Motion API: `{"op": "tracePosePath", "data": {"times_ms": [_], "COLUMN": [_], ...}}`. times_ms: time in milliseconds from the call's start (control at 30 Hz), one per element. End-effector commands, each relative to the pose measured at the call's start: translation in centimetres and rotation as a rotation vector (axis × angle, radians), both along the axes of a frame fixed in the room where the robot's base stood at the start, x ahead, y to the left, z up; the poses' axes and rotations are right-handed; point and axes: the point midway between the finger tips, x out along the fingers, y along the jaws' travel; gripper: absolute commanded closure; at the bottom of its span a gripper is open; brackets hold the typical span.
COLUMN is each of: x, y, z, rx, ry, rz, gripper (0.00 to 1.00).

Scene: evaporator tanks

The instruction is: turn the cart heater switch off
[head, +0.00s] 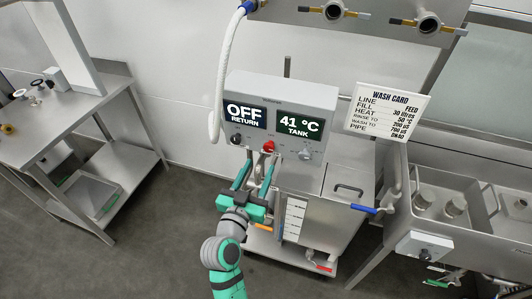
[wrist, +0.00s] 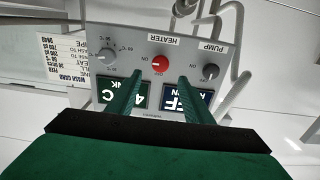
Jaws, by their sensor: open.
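The cart's control panel (head: 270,90) carries a red heater knob (head: 268,146). In the wrist view, which shows the panel upside down, the red knob (wrist: 160,64) sits by the HEATER label (wrist: 164,40). Its pointer setting is too small to read surely. My gripper (head: 257,168) is open, its two green fingers pointing at the panel. In the wrist view the fingertips (wrist: 160,77) lie to either side of the red knob in the picture, with nothing between them. I cannot tell how far they are from the knob.
A black pump knob (wrist: 210,72) and a grey dial (wrist: 107,56) flank the red knob. Panel screens read OFF RETURN (head: 246,113) and 41 °C TANK (head: 298,122). A white hose (head: 216,90) hangs at left. A wash card (head: 388,113) and sink (head: 450,200) are at right.

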Motion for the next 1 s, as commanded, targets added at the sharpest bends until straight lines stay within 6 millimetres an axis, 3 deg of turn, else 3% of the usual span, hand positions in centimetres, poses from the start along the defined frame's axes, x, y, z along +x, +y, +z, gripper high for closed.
{"op": "tracePosePath", "data": {"times_ms": [200,400,867,1000], "x": [3.9,6.3,7.4,7.4], "y": [-1.3,-2.1,-2.4,-2.4], "z": [0.1,0.0,-0.1,0.0], "rx": [0.0,-0.002,-0.001,-0.001], "ry": [-0.001,0.001,0.001,0.0], "rz": [-0.001,0.0,0.001,0.001], "gripper": [0.53,0.53,0.53,0.85]}}
